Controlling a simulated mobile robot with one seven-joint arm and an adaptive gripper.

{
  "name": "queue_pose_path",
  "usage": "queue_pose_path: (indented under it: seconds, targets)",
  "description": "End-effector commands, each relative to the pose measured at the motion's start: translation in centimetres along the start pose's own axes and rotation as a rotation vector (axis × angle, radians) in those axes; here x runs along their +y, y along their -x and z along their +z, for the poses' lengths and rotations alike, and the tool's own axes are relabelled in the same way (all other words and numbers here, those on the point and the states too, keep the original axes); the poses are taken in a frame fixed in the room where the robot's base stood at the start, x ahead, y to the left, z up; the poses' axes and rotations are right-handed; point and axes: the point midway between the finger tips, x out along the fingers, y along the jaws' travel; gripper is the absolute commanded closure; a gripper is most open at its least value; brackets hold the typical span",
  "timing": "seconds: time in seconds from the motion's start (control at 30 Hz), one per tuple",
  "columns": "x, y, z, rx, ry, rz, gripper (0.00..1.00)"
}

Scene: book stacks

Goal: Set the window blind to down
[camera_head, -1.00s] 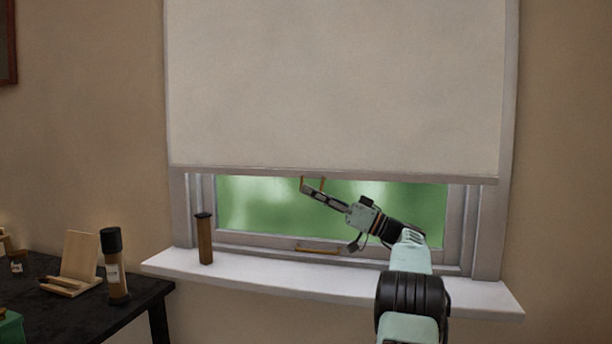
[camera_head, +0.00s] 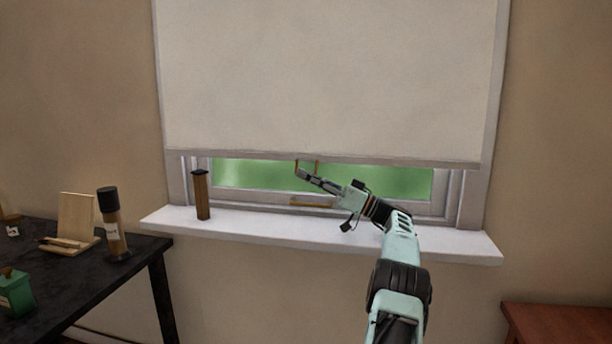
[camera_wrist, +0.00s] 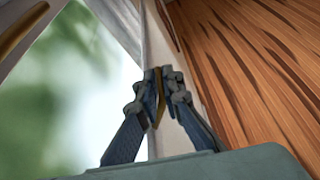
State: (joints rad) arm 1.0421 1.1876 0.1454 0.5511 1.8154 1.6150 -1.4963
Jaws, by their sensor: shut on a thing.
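The pale window blind (camera_head: 325,75) hangs over most of the window, its bottom bar (camera_head: 400,161) a short way above the white sill. A strip of green-lit glass (camera_head: 255,174) shows below it. A brass pull loop (camera_head: 317,167) hangs from the bar. My gripper (camera_head: 301,173) reaches in from the right at the loop. In the wrist view, my gripper (camera_wrist: 158,76) is shut on a thin brass strip of the pull (camera_wrist: 159,100). The fingers hide part of the pull.
A brown cylinder with a dark cap (camera_head: 202,197) stands on the left of the sill (camera_head: 400,240). A dark table (camera_head: 75,275) at left holds a capped tube (camera_head: 112,225), a wooden stand (camera_head: 75,222) and a green box (camera_head: 15,293). A reddish wooden surface (camera_head: 560,325) is at lower right.

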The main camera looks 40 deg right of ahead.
Motion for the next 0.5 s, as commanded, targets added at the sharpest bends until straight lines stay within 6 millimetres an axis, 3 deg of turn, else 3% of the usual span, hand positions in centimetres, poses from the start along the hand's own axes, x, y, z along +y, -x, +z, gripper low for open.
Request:
queue_pose_path:
  seconds: [0.13, 0.17, 0.3, 0.5]
  targets:
    - [-0.11, -0.03, 0.00, -0.002, 0.001, -0.003, 1.00]
    - [-0.11, -0.03, -0.01, -0.002, 0.001, -0.003, 0.92]
    - [-0.09, -0.04, -0.03, -0.001, 0.001, -0.002, 0.77]
    - [-0.05, -0.04, -0.02, -0.001, 0.000, -0.001, 0.76]
